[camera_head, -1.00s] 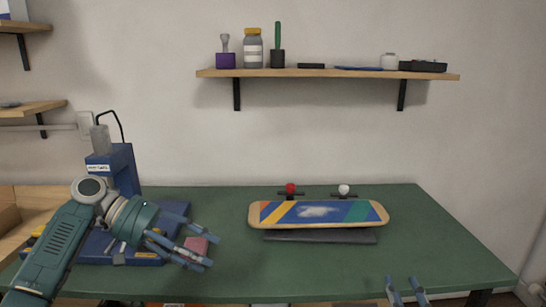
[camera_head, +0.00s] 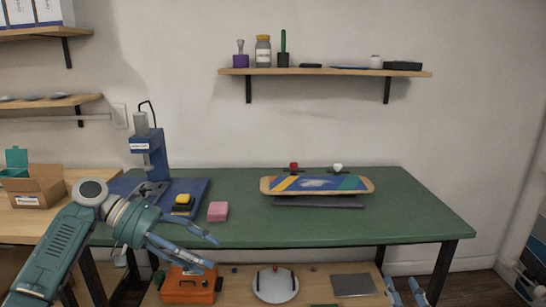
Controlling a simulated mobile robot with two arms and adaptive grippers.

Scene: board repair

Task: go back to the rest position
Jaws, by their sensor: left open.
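My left gripper (camera_head: 200,252) is at the lower left in the head view, in front of the green table's front edge. Its fingers are spread, with nothing between them. My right gripper (camera_head: 405,296) shows only as blue fingertips at the bottom edge, right of centre. Its two fingers stand apart with nothing visible between them, and the rest is cut off by the frame. A skateboard deck (camera_head: 320,184) with a colourful print lies on a dark support on the green table (camera_head: 300,231), away from both grippers.
A blue press (camera_head: 150,150) with a yellow-and-black item (camera_head: 183,203) and a pink block (camera_head: 218,211) stand at the table's left. A lower shelf holds an orange toolbox (camera_head: 188,285), a round white object (camera_head: 275,284) and a grey plate (camera_head: 354,285). A cardboard box (camera_head: 40,188) is left.

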